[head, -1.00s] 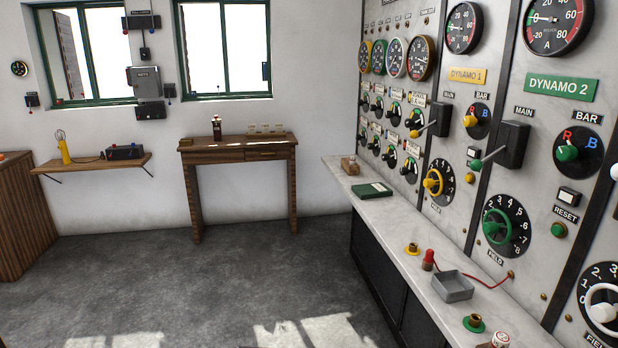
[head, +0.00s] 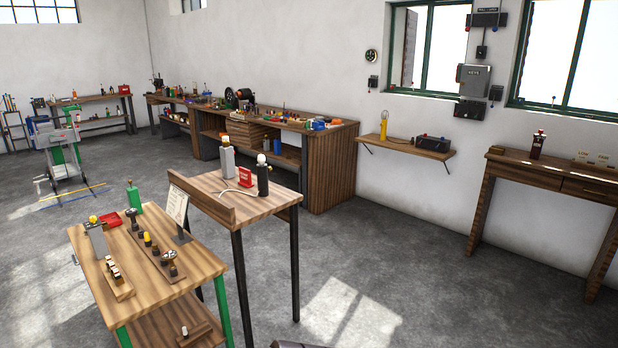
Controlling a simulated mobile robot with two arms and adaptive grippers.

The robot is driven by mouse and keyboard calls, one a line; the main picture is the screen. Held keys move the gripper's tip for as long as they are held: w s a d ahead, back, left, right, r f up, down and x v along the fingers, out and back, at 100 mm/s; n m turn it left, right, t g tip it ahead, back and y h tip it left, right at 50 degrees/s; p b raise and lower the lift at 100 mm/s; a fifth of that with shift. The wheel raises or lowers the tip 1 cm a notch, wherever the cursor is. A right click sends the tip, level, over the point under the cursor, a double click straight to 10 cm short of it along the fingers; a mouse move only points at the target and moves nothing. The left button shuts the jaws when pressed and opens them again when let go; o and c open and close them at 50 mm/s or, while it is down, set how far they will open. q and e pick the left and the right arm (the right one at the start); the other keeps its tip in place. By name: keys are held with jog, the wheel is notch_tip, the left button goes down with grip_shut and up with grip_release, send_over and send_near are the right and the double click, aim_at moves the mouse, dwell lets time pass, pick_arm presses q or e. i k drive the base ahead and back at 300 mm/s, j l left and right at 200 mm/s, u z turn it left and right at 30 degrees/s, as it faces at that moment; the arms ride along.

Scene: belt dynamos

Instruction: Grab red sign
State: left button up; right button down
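A small red sign-like block (head: 245,177) with faint pale markings stands on the tall wooden table in the middle of the head view. It sits between a grey-white bottle (head: 227,158) and a black bottle with a white top (head: 263,177). A thin pale loop lies in front of it. Its lettering is too small to read. Neither of my grippers shows in the head view.
A long workbench (head: 333,150) lines the far wall. Open floor (head: 420,270) lies to the right.

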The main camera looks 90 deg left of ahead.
aim_at(245, 174)
jog(key=u, duration=3.2)
jog(key=i+l+z, duration=0.2)
jog(key=i+z, duration=0.25)
jog(key=i, duration=0.75)
jog(key=i+j+z, duration=0.2)
jog(key=i+z, duration=0.2)
jog(key=i, duration=0.8)
